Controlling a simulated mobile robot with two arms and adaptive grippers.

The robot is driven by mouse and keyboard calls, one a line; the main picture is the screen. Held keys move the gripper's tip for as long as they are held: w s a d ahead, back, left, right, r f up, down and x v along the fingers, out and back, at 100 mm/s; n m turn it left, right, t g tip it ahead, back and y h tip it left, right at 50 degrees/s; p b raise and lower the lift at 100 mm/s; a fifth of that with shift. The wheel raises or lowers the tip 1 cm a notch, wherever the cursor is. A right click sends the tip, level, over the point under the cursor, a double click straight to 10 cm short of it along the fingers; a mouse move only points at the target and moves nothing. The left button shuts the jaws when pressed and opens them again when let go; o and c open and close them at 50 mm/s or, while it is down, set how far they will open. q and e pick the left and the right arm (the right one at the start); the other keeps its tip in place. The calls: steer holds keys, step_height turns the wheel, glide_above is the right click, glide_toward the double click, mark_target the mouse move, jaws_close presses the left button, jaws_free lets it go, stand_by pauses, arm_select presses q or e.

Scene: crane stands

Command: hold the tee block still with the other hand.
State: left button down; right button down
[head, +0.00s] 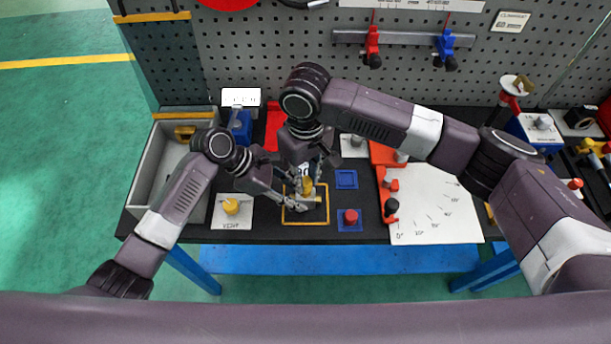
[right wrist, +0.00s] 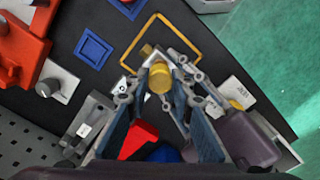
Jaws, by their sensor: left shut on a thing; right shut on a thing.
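The tee block, a brass-coloured fitting with a round knob (head: 307,186), stands inside the yellow square outline (head: 289,221) on the dark bench. In the right wrist view its knob (right wrist: 160,78) is between my fingers, with a brass stub beyond it. My right gripper (head: 306,180) comes from above and is shut on the tee block; in the right wrist view its fingertips (right wrist: 158,84) flank the knob. My left gripper (head: 296,199) reaches in low from the left and is shut on the tee block too. The grippers hide much of the block; exact contact points are unclear.
A white plate with a yellow knob (head: 231,206) lies left, beside a grey bin (head: 159,180). Right are a blue square (head: 346,179), a red knob (head: 351,217) and a white angle chart (head: 435,210). A pegboard (head: 290,50) stands behind. My grippers are crowded together.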

steer(key=shift+f, duration=0.85)
steer(key=m, duration=0.5)
steer(key=shift+m, duration=2.6)
